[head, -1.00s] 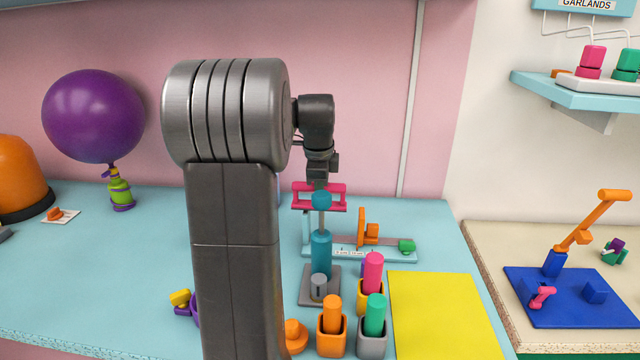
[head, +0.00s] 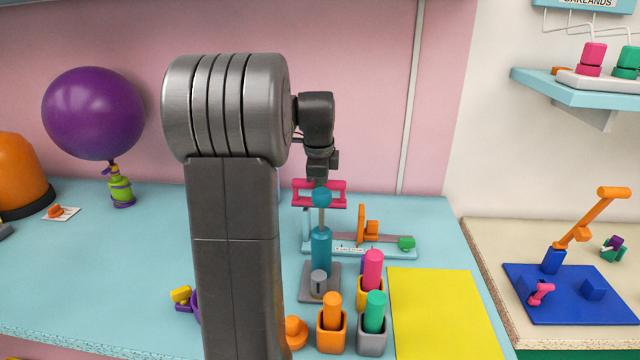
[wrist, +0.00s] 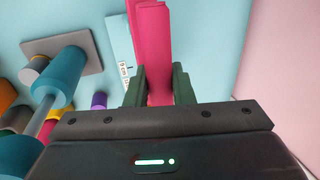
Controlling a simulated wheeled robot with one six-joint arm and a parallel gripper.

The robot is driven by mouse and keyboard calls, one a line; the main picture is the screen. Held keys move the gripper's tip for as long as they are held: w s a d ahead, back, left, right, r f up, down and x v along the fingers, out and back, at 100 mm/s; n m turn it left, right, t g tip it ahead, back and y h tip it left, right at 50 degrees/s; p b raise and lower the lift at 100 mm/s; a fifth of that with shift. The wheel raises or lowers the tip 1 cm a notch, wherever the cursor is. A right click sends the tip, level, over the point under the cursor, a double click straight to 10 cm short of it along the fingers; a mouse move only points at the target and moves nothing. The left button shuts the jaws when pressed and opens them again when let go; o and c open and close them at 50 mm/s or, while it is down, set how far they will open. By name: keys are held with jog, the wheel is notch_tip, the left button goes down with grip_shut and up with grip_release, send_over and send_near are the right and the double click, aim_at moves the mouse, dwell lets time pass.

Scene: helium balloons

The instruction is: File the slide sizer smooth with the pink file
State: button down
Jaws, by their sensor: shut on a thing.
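The slide sizer (head: 384,250) stands on the blue bench, with a pale teal base, a white scale strip, an orange upright slide (head: 362,225) and a green knob (head: 406,243). The pink file (head: 337,186) is in my gripper, above the sizer's left end. In the wrist view my gripper (wrist: 158,86) is shut on the pink file (wrist: 150,35), which extends away between the dark green fingers. Part of the sizer's scale (wrist: 124,70) shows just left of it. I cannot tell whether file and sizer touch.
A teal hand pump (head: 321,250) stands close in front of the file, on a grey plate. Pens in cups (head: 332,335) and a yellow sheet (head: 440,310) lie nearer. A purple balloon (head: 93,113) stands at left.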

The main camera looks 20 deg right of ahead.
aim_at(304, 181)
jog(key=shift+f+b, duration=0.35)
jog(key=shift+f, duration=0.35)
jog(key=shift+w+a+r+p, duration=0.2)
jog(key=shift+w+a, duration=0.1)
jog(key=shift+a, duration=0.35)
jog(key=shift+w+a+r+p, duration=0.1)
jog(key=shift+w+a+p, duration=0.15)
jog(key=shift+a, duration=0.4)
jog(key=shift+w+a+f, duration=0.1)
jog(key=shift+w+a, duration=0.1)
jog(key=shift+a, duration=0.1)
jog(key=shift+a, duration=0.1)
jog(key=shift+w+a+f, duration=0.1)
jog(key=shift+w+a, duration=0.3)
jog(key=shift+a, duration=0.35)
jog(key=shift+w+a+f, duration=0.1)
jog(key=shift+w+a, duration=0.3)
jog(key=shift+a, duration=0.35)
jog(key=shift+d, duration=0.1)
